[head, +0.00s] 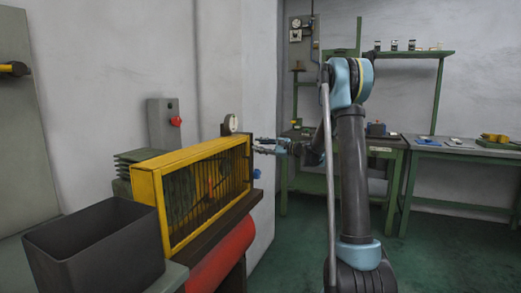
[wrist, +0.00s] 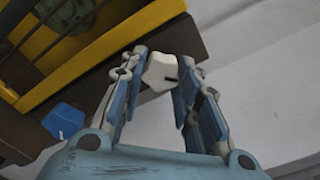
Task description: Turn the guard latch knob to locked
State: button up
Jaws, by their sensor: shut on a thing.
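In the wrist view, the guard latch knob (wrist: 160,72) is a small off-white faceted knob with a short dark mark on its right side. It sits at the edge of a dark brown bar beside the yellow guard frame (wrist: 112,42). My gripper (wrist: 164,62) has one finger on each side of the knob and is shut on it. In the head view my gripper (head: 268,146) reaches left to the right end of the yellow guard (head: 158,193). The knob cannot be made out there. I cannot tell which position the mark points to.
A blue knob (wrist: 66,120) sits just left of my gripper in the wrist view. A grey bin (head: 95,250) stands in front of the guard, and a red cylinder (head: 222,258) lies below it. A control box with a red button (head: 176,121) is behind. Green benches (head: 460,150) stand at the back right.

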jog(key=shift+n, duration=4.2)
jog(key=o, duration=1.1)
jog(key=shift+d, duration=0.15)
jog(key=v, duration=1.1)
jog(key=shift+d, duration=0.35)
jog(key=shift+s, duration=0.1)
